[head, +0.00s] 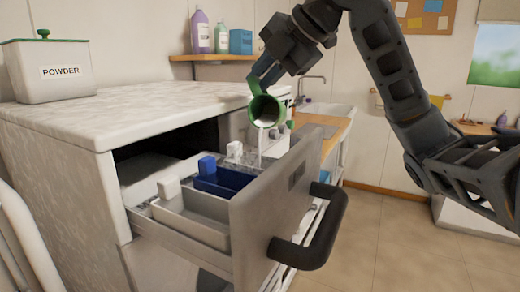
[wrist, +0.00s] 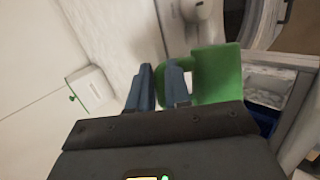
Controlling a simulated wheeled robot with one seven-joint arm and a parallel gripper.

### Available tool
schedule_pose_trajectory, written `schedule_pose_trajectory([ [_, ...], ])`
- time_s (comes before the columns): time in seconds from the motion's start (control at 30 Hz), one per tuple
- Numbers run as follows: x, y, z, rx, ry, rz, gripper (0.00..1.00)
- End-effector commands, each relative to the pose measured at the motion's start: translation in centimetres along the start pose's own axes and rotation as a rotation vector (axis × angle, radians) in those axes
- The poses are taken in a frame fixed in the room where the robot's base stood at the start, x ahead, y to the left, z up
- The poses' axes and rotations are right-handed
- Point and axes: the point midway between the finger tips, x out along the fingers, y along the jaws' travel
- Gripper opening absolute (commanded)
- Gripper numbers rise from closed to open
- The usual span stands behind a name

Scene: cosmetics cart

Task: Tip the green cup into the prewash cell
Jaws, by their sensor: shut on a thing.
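The green cup (head: 256,105) is tilted on its side above the open drawer, its mouth facing down and toward the head view. Its inside looks pale. My gripper (head: 264,76) is shut on the cup from above. In the wrist view the cup (wrist: 217,75) is beside my gripper's blue fingers (wrist: 164,88). The drawer (head: 272,196) has a grey cell (head: 200,219) at left, a blue cell (head: 228,180) in the middle and another at right, partly hidden by the front. Faint pale streaks show below the cup's mouth, over the right cell. No cell label is readable.
A black handle (head: 318,232) sticks out from the drawer front. A white powder box (head: 50,72) with a green knob stands on the marbled top (head: 150,98). Bottles (head: 201,33) stand on a wall shelf behind. The floor at right is open.

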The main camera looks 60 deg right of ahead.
Motion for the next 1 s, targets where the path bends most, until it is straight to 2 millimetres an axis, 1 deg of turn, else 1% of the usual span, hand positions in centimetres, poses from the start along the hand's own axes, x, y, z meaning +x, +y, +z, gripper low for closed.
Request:
schedule_pose_trajectory([
  [0.57, -0.5, 0.1, -1.0, -0.049, -0.046, 0.019, 0.00],
  [1.0, -0.8, 0.2, -1.5, -0.086, -0.081, 0.033, 0.00],
])
